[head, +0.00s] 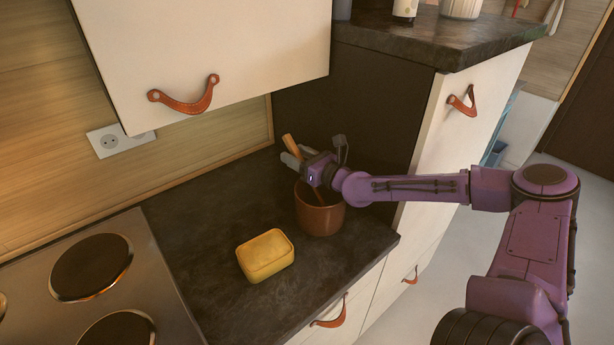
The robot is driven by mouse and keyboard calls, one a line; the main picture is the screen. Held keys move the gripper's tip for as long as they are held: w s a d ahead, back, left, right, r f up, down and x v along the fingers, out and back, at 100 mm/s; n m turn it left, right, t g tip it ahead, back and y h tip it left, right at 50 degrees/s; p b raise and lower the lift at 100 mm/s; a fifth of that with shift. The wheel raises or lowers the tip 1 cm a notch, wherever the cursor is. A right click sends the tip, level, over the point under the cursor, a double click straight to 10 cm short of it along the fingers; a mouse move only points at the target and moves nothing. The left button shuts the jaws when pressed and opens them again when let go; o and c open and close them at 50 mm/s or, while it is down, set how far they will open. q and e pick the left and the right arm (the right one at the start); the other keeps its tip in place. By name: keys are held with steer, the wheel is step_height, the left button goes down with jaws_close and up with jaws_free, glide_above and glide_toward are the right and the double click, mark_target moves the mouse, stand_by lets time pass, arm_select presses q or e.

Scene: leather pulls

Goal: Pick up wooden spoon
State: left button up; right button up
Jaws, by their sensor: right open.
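The wooden spoon (291,146) stands tilted in a brown pot (321,218) on the dark countertop, its handle rising above the rim to the upper left. My right gripper (290,156) is over the pot, with its grey fingers open close around the upper handle. Whether the fingers touch the handle cannot be told. The lower part of the spoon is hidden by the gripper and the pot. My left gripper is not in view.
A stove (98,285) is at the left. A white upper cabinet (215,50) hangs above, and a tall cabinet (436,140) stands right of the pot.

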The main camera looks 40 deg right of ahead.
steer(key=shift+w+a, duration=0.1)
steer(key=shift+w, duration=0.1)
steer(key=shift+s+r, duration=0.1)
steer(key=shift+s, duration=0.05)
jaws_close()
step_height(320, 180, up, 13)
steer(key=p, duration=0.5)
steer(key=f+p+v, duration=0.1)
steer(key=p+v, duration=0.3)
steer(key=v, duration=1.4)
steer(key=shift+p, duration=0.35)
